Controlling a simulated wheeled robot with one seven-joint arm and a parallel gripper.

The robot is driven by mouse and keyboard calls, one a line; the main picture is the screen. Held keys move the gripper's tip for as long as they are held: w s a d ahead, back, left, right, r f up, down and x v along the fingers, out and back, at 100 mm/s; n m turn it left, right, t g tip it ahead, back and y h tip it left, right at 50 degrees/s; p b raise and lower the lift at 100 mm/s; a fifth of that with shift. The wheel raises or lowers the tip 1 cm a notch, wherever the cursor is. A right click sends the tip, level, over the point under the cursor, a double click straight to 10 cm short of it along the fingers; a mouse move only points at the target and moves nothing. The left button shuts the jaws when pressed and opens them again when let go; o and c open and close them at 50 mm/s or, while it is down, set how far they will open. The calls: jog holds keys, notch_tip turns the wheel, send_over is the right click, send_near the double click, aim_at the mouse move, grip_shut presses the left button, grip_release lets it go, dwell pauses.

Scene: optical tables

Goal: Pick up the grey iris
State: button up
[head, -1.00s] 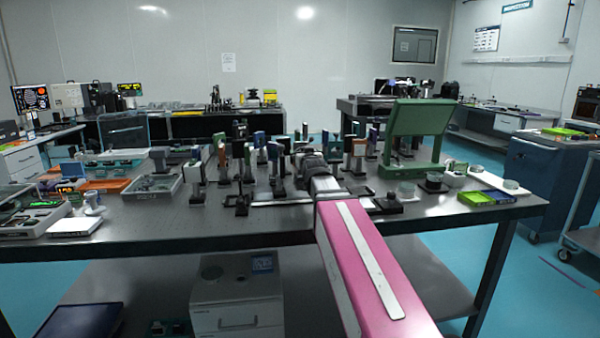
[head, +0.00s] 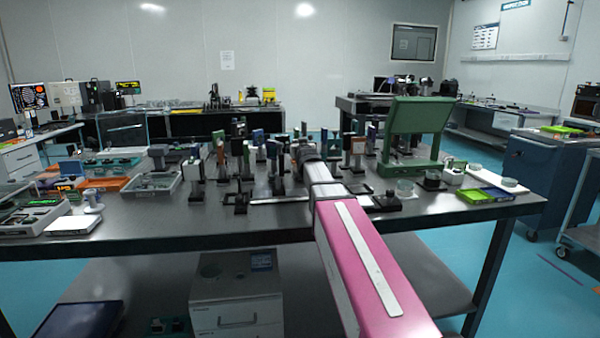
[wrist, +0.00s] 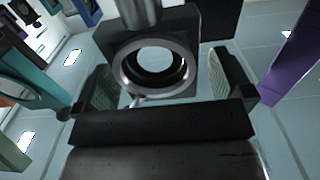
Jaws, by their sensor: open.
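In the wrist view, a grey iris (wrist: 122,74) shows as a ring with a round opening and a small lever at its lower left. It sits in a dark square mount with a grey post. My gripper (wrist: 160,62) is open, with one textured finger on each side of the iris and mount. Gaps show between the fingers and the mount, and nothing is held. In the head view, my gripper (head: 302,150) is over the middle of the table among the posts, and my arm hides the iris there.
Several post-mounted optics crowd the optical table (head: 150,222) around my gripper. A purple plate (wrist: 290,65) stands to the right in the wrist view and a teal mount (wrist: 30,85) to the left. A green screen (head: 417,116) stands at the right. The table's front strip is mostly clear.

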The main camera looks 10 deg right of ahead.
jog(key=c, duration=1.8)
jog(key=shift+o, duration=0.2)
jog(key=shift+r, duration=0.1)
